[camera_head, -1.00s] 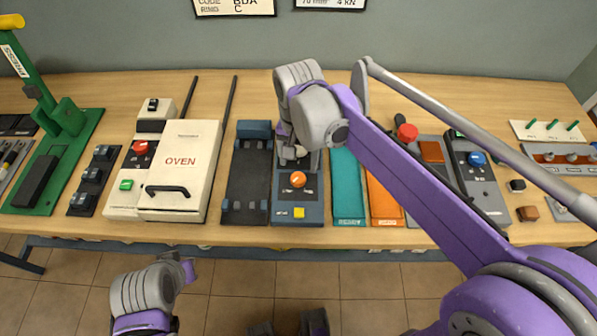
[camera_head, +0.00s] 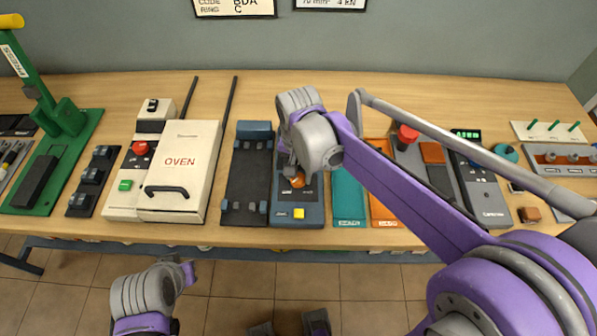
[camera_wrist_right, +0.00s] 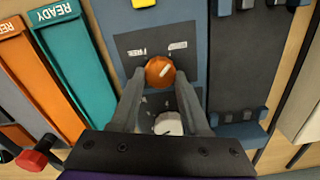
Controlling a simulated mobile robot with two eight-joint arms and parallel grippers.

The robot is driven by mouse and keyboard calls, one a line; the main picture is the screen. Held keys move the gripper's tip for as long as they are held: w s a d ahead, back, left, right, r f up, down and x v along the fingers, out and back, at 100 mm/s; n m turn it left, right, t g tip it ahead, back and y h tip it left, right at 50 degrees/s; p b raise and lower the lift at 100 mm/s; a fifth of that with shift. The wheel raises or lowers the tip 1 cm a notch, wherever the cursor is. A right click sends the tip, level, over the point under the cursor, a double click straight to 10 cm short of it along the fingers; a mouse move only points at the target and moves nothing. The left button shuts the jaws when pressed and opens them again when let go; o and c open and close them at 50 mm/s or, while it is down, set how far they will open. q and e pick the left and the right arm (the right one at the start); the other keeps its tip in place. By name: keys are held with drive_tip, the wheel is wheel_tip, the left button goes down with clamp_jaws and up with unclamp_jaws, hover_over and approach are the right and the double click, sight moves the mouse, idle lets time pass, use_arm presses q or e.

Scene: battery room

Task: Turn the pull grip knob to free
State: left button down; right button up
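The pull grip knob is a round orange knob (camera_head: 298,181) on a dark plate of a blue-grey unit (camera_head: 310,215). In the right wrist view the knob (camera_wrist_right: 160,71) has a white mark, and small white labels stand beyond it. My right gripper (camera_head: 290,168) is over the unit and hides part of the knob. In the wrist view its two fingertips (camera_wrist_right: 160,78) stand on either side of the knob, open, with narrow gaps; I cannot tell whether they touch it. A whitish round part (camera_wrist_right: 168,123) shows between the fingers. My left arm's end (camera_head: 185,272) is low at left, its fingers unclear.
A yellow button (camera_head: 299,213) is on the unit's front. A dark unit (camera_head: 246,185) is beside it on the left, and a teal panel (camera_head: 347,195) and orange panel (camera_head: 382,205) on the right. An oven box (camera_head: 185,165) stands further left.

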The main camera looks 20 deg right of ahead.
clamp_jaws()
drive_tip(key=shift+n, duration=0.3)
drive_tip(key=n, duration=0.7)
drive_tip(key=shift+a, duration=0.15)
drive_tip(key=n, duration=1)
drive_tip(key=shift+a, duration=0.1)
drive_tip(key=shift+n, duration=0.3)
